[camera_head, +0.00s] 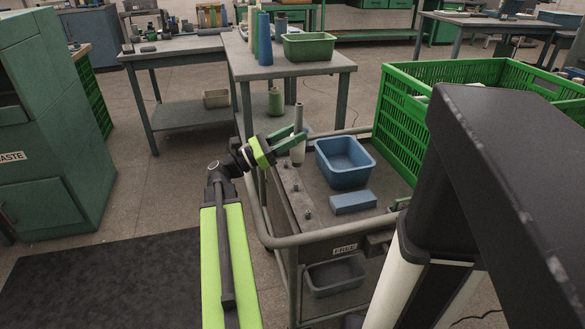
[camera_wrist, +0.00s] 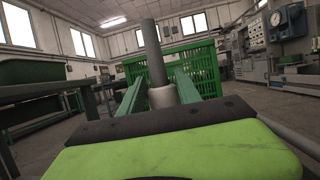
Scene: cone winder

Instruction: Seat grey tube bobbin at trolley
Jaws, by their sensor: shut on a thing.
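The grey tube bobbin (camera_head: 298,151) stands upright in my gripper (camera_head: 296,140), a thin grey tube with a wider pale part low on it. In the wrist view the bobbin (camera_wrist: 153,52) rises between the two green fingers, which are shut on it. The trolley (camera_head: 318,198) is below and to the right, with a rail around it. A strip with short pegs (camera_head: 307,213) runs along its left side. The bobbin is over the far end of this strip. I cannot tell whether its foot touches the strip or a peg.
On the trolley are a blue bin (camera_head: 345,180) and a blue block (camera_head: 353,203). A big green crate (camera_head: 403,107) stands behind right. Floor at left is mostly clear.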

